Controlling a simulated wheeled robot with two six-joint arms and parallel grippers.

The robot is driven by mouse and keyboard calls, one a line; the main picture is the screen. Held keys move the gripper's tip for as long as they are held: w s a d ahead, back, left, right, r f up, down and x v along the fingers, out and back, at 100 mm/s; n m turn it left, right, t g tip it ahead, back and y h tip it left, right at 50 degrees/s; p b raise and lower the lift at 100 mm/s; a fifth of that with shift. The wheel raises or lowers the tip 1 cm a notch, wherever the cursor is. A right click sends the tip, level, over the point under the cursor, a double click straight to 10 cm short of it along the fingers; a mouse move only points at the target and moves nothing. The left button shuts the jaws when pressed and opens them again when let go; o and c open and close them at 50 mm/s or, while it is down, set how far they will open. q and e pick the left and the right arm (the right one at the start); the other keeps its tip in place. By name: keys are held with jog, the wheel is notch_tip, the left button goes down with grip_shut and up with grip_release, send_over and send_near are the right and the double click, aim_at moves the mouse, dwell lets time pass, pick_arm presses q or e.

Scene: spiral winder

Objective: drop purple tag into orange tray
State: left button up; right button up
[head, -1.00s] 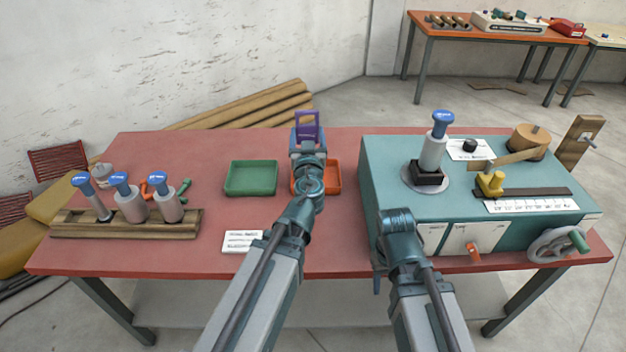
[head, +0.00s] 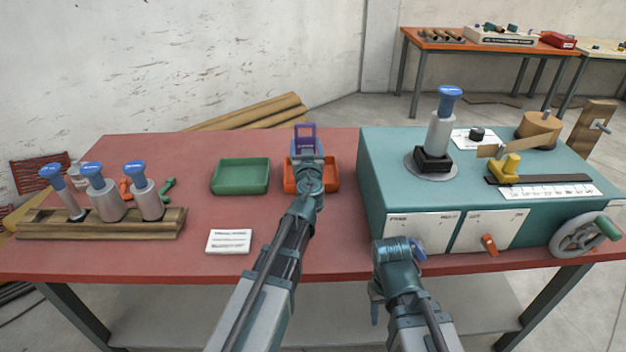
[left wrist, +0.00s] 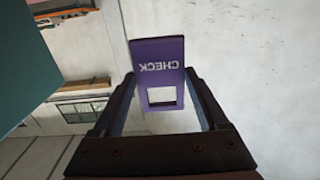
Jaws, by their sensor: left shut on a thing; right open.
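The purple tag (head: 305,137) stands up from my left gripper (head: 306,152), above the orange tray (head: 333,177) in the head view. In the left wrist view the tag (left wrist: 159,62) shows the word CHECK and a square cut-out, with its lower end between the fingers of my left gripper (left wrist: 165,108). My left gripper is shut on the tag. The left arm hides the middle of the orange tray. My right gripper (head: 376,300) hangs low by the table's front edge, under the teal machine's front. It is open, and its fingers are mostly hidden by the arm.
A green tray (head: 240,190) sits left of the orange tray. A wooden rack (head: 100,233) with several blue-topped spools stands at the left. A white card (head: 229,241) lies in front. The teal machine (head: 385,190) fills the table's right side.

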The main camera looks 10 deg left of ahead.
pick_arm(q)
notch_tip(320, 180, down, 5)
jog(key=b, duration=0.4)
jog(key=shift+f+b, duration=0.15)
jog(key=shift+b, duration=0.2)
pick_arm(e)
notch_tip(320, 180, down, 5)
jog(key=shift+f, duration=0.1)
pick_arm(q)
jog(key=o, duration=1.3)
jog(key=shift+c, duration=0.2)
jog(key=shift+s, duration=0.1)
